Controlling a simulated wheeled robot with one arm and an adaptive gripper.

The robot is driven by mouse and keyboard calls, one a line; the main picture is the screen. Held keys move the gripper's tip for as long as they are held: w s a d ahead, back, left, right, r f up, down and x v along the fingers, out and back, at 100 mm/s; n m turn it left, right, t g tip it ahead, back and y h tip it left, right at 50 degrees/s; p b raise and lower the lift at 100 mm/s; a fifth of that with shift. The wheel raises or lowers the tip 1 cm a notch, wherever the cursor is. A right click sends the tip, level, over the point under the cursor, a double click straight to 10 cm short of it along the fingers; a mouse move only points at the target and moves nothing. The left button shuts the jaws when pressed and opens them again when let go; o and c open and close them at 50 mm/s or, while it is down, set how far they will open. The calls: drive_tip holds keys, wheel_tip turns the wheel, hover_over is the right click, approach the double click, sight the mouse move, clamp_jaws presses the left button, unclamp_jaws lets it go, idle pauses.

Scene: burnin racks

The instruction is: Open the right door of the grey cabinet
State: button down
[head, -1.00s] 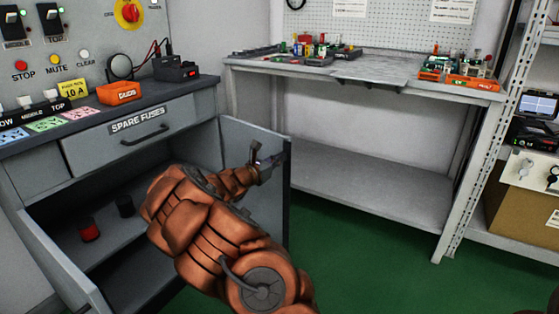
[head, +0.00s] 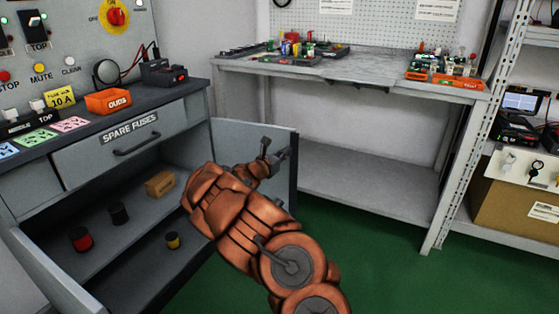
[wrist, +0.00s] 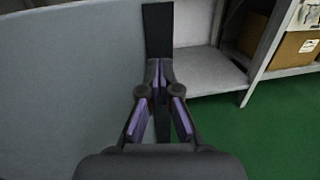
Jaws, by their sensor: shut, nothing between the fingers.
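The grey cabinet (head: 180,115) stands at the left in the head view, with its lower compartment open. Its right door (head: 228,135) is swung well outward, its inner face toward my arm. The door (wrist: 70,85) also fills the left of the wrist view, with its dark edge (wrist: 157,28) upright near the middle. My gripper (head: 278,149) is in front of the door's inner face near its free edge. In the wrist view my gripper (wrist: 158,72) is shut and empty, its fingertips overlapping the dark edge. I cannot tell whether they touch it. My arm hides the door's lower part.
The cabinet's left door (head: 45,275) also stands open. Inside are a red-and-black spool (head: 80,239), a dark spool (head: 118,213), a yellow one (head: 172,240) and a brown box (head: 160,184). A workbench (head: 350,75) stands behind the door. Green floor (head: 370,260) is clear at right.

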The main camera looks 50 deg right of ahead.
drive_tip(key=shift+a, duration=0.1)
drive_tip(key=s+a+p, duration=0.2)
drive_tip(key=s+a, duration=0.2)
drive_tip(key=a, duration=0.9)
drive_tip(key=shift+s+p, duration=0.35)
drive_tip(key=shift+s, duration=0.05)
